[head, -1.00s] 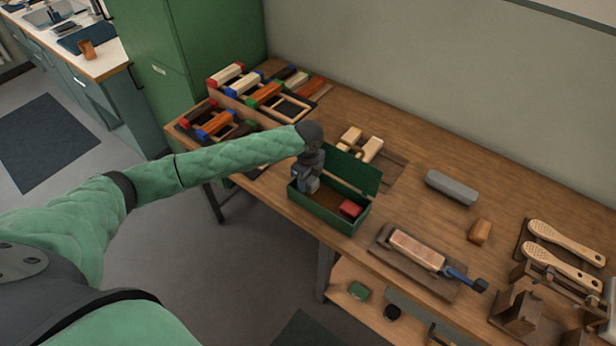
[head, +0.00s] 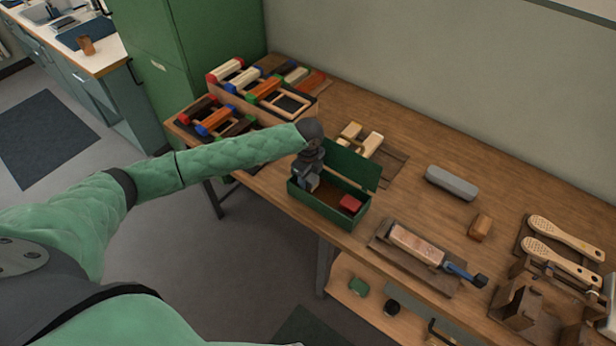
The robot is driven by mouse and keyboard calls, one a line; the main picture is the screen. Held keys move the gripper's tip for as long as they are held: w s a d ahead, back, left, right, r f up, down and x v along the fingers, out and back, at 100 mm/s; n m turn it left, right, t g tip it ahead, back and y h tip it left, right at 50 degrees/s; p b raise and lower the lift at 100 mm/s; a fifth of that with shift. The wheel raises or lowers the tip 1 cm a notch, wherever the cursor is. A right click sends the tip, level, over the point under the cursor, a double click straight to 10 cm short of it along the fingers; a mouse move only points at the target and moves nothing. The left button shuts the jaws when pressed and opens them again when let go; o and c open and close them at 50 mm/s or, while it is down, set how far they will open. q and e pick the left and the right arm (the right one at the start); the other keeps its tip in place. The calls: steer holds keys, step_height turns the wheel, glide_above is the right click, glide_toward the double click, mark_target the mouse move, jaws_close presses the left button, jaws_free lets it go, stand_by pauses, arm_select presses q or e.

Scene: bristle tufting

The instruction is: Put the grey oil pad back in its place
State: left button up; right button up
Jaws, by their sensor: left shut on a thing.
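The open green box (head: 325,211) stands at the front edge of the workbench, its lid tilted up at the back. My left gripper (head: 311,185) points down into the left part of this box. It is shut on a small pale grey piece (head: 314,182), which looks like the grey oil pad and is mostly hidden by the fingers. I cannot tell whether the pad touches the box floor. A red block (head: 349,204) lies in the right part of the box. My right gripper is not in view.
Behind the box lie pale wooden blocks (head: 371,144). To its right are a board with a blue-handled tool (head: 418,243), a long grey block (head: 452,182), a brown block (head: 480,227) and wooden brushes (head: 563,239). Racks of coloured brushes (head: 262,92) stand at the left.

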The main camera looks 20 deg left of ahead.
arm_select(q)
steer(key=shift+f, duration=0.1)
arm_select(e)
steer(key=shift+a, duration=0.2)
arm_select(q)
steer(key=shift+f, duration=0.2)
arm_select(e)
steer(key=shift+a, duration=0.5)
arm_select(q)
steer(key=shift+f, duration=0.1)
steer(key=shift+f, duration=0.1)
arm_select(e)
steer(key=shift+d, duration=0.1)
